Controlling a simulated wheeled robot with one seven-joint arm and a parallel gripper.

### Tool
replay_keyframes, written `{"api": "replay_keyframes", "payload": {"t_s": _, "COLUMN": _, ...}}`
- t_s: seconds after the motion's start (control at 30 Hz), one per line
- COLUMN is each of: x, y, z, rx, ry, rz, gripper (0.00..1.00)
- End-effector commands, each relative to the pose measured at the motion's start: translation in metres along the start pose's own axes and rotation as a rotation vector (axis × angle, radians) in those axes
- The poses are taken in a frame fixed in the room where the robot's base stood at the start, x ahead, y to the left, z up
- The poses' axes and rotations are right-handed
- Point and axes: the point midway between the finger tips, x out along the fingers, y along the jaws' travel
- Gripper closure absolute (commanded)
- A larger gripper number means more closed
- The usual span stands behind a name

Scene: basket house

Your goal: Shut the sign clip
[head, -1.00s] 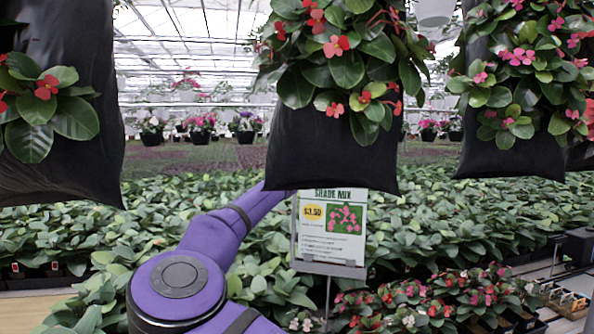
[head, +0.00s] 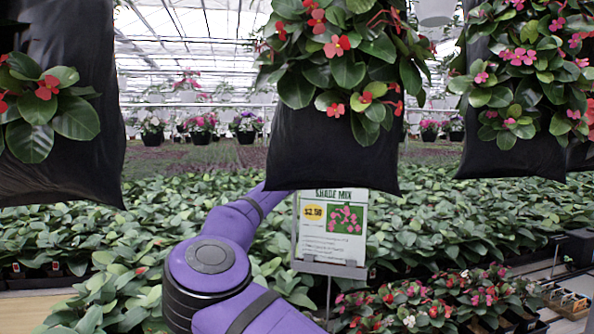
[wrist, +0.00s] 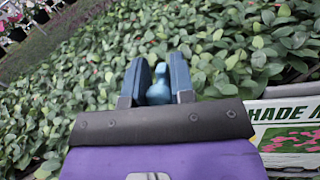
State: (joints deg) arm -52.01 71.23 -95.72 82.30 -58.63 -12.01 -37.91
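The sign (head: 331,228), a white card with green lettering, a yellow price patch and a flower picture, stands on a thin post in the head view. A grey holder (head: 328,268) runs along its lower edge. The card also shows at the right of the wrist view (wrist: 289,132). My gripper (wrist: 159,62) is left of the card there, its two blue fingers apart. A rounded blue piece (wrist: 158,88) shows between them; I cannot tell whether it is the clip or touches the fingers. In the head view a black hanging bag hides the gripper.
Black hanging bags with flowering plants (head: 335,150) crowd the upper head view, one just over the sign. Leafy plants (head: 450,215) fill the bed behind. Potted red and pink flowers (head: 440,300) stand at the lower right. A small wooden crate (head: 568,302) is at the far right.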

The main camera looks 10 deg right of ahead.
Motion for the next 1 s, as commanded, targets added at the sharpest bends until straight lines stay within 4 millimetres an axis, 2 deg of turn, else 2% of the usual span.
{"api": "replay_keyframes", "payload": {"t_s": 0.37, "x": -0.001, "y": -0.004, "z": 0.000, "rx": 0.084, "ry": -0.012, "rz": -0.009, "gripper": 1.00}}
{"api": "replay_keyframes", "payload": {"t_s": 1.0, "x": -0.005, "y": -0.026, "z": -0.007, "rx": 0.609, "ry": -0.085, "rz": -0.069, "gripper": 1.00}}
